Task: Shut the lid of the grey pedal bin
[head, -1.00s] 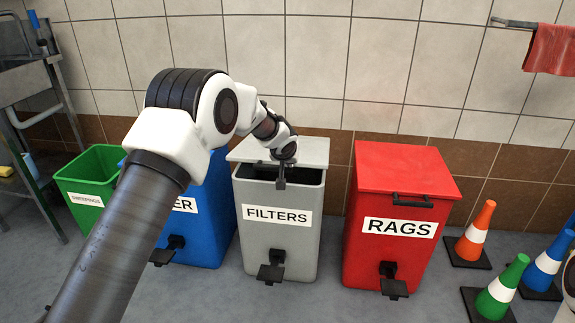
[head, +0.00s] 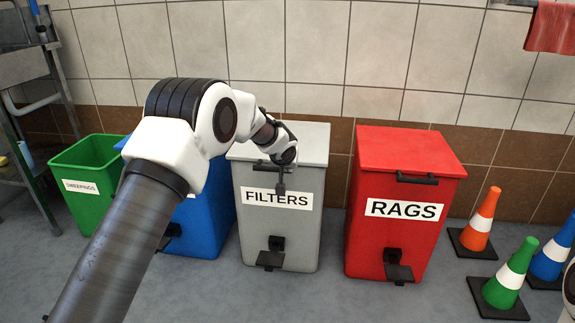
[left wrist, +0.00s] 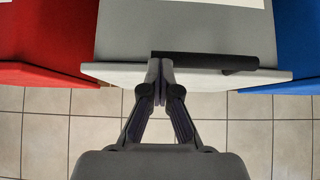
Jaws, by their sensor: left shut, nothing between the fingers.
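The grey pedal bin (head: 305,235) labelled FILTERS stands between a blue bin and a red bin. Its pale grey lid (head: 311,142) lies down over the top, and no dark opening shows. My left gripper (head: 280,188) is shut and empty at the lid's front edge, in front of the bin's face. In the left wrist view the shut fingertips (left wrist: 161,68) are at the lid edge (left wrist: 115,72), beside the dark handle (left wrist: 215,61); I cannot tell if they touch it. The black pedal (head: 271,258) is at the bin's foot. My right gripper is not in view.
The red RAGS bin (head: 403,240) stands close on the right, lid down. The blue bin (head: 208,225) and open green SWEEPINGS bin (head: 85,205) stand left. Traffic cones, including a green one (head: 512,275), stand at the right. A tiled wall is behind.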

